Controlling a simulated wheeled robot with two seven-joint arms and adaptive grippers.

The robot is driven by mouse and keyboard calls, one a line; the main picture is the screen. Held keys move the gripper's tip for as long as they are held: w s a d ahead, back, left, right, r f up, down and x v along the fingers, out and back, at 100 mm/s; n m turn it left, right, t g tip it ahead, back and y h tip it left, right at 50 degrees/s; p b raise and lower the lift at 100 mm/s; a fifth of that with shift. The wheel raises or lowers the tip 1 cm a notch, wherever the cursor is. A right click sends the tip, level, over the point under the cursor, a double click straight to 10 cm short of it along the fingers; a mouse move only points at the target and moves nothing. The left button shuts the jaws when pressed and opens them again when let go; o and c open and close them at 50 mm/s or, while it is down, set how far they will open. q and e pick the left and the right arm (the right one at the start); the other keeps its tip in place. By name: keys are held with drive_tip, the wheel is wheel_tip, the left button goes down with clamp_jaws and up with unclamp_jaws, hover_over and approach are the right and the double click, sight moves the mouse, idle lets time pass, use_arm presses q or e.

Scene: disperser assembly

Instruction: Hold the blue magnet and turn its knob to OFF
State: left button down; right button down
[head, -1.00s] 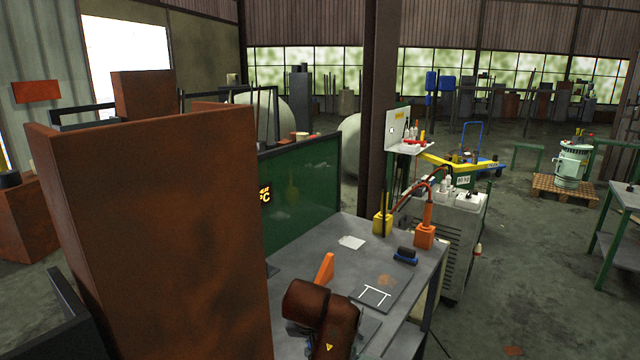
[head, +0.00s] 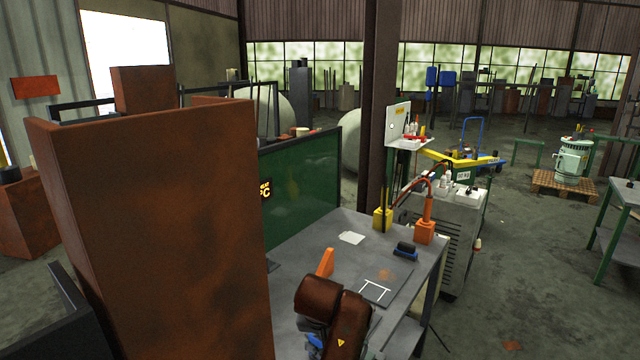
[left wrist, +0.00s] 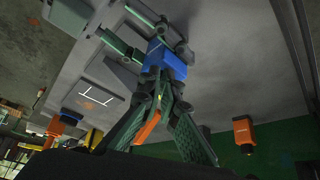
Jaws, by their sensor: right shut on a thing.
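The blue magnet (left wrist: 166,66) shows as a blue block in the middle of the left wrist view. My right gripper (left wrist: 163,42) comes in from the upper left there and is shut on the magnet, above the grey table. My left gripper (left wrist: 166,92) reaches up from the bottom with its dark green fingers on either side of the near end of the magnet. Its tips overlap dark parts there, so I cannot tell if it touches the knob. The knob and its marking are not clear. In the head view, a bit of blue (head: 314,341) shows beside my brown arm, which hides most of the grip.
The grey table (head: 330,232) carries a dark plate with white lines (head: 376,290), an orange upright piece (head: 326,262), a blue-and-black block (head: 405,250), and yellow (head: 382,220) and orange (head: 425,232) holders. A tall rusty brown box (head: 160,220) blocks the left side.

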use_arm(q)
drive_tip(key=shift+d, duration=0.2)
drive_tip(key=r, duration=0.6)
drive_tip(key=shift+s+a, duration=0.1)
drive_tip(key=shift+s, duration=0.25)
drive_tip(key=shift+a, duration=0.1)
idle(0.3)
drive_tip(key=shift+w+a+f, duration=0.1)
drive_tip(key=shift+a+f, duration=0.3)
drive_tip(key=shift+f, duration=0.6)
drive_tip(key=shift+w+a+f, duration=0.15)
drive_tip(key=shift+a+f, duration=0.3)
drive_tip(key=shift+f, duration=0.55)
drive_tip(key=shift+w+a+f, duration=0.1)
drive_tip(key=shift+a+f, duration=0.3)
drive_tip(key=shift+f, duration=0.6)
drive_tip(key=shift+w+d, duration=0.1)
drive_tip(key=shift+w, duration=0.1)
